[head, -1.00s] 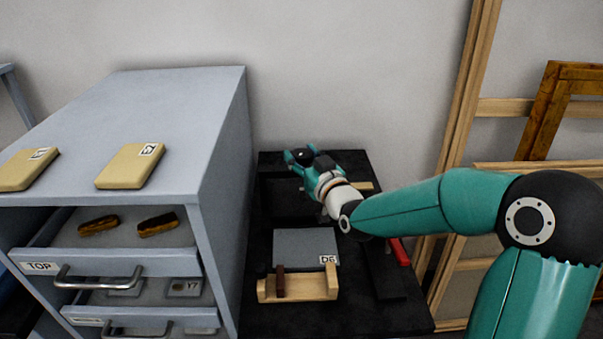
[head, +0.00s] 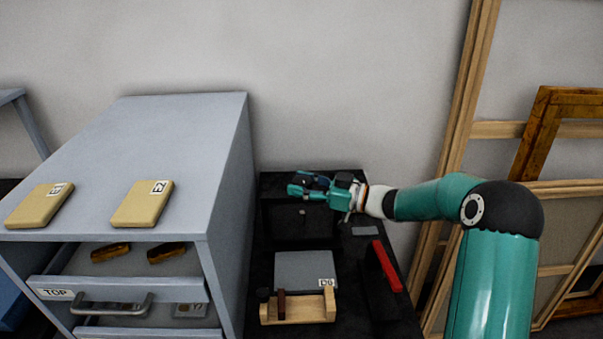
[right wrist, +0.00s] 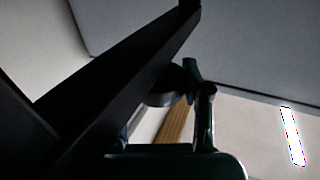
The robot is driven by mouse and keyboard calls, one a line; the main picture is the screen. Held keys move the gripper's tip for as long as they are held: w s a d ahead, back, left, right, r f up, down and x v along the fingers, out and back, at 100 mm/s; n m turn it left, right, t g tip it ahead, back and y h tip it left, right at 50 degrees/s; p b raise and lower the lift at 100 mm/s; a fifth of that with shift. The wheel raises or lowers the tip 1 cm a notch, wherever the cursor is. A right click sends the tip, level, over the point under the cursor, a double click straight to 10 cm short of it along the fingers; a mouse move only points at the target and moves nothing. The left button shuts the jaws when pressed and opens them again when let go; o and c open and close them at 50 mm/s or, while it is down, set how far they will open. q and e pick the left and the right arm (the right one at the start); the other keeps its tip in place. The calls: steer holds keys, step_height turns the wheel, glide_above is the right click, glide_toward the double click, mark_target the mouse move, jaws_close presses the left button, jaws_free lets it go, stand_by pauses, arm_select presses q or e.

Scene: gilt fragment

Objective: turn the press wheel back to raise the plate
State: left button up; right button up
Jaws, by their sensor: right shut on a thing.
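The black press (head: 290,222) stands at the back of the dark bench, against the wall. My right gripper (head: 298,188) is at the top of the press, pointing left, and is shut on the press wheel. The wheel is mostly hidden behind the gripper. In the right wrist view, my gripper's fingers (right wrist: 197,88) are beside a dark rounded piece (right wrist: 168,97), and a long black bar (right wrist: 110,85) crosses the picture. I cannot make out the plate or its height. My left gripper is not in view.
A grey block labelled D6 (head: 303,268) lies behind a wooden holder (head: 305,309) on the bench. A red bar (head: 387,266) lies to the right. A grey drawer cabinet (head: 222,190) stands close on the left, with two tan blocks on top. Wooden frames (head: 455,130) lean at right.

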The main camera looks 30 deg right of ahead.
steer(key=shift+r+n+g+y+p, duration=0.25)
steer(key=shift+n+g+y+p, duration=0.15)
steer(key=shift+n+y+p, duration=0.1)
steer(key=shift+w, duration=0.1)
steer(key=o, duration=1.2)
steer(key=shift+f, duration=0.1)
steer(key=shift+s+d+f, duration=0.1)
steer(key=shift+s+d, duration=0.25)
steer(key=v, duration=1.1)
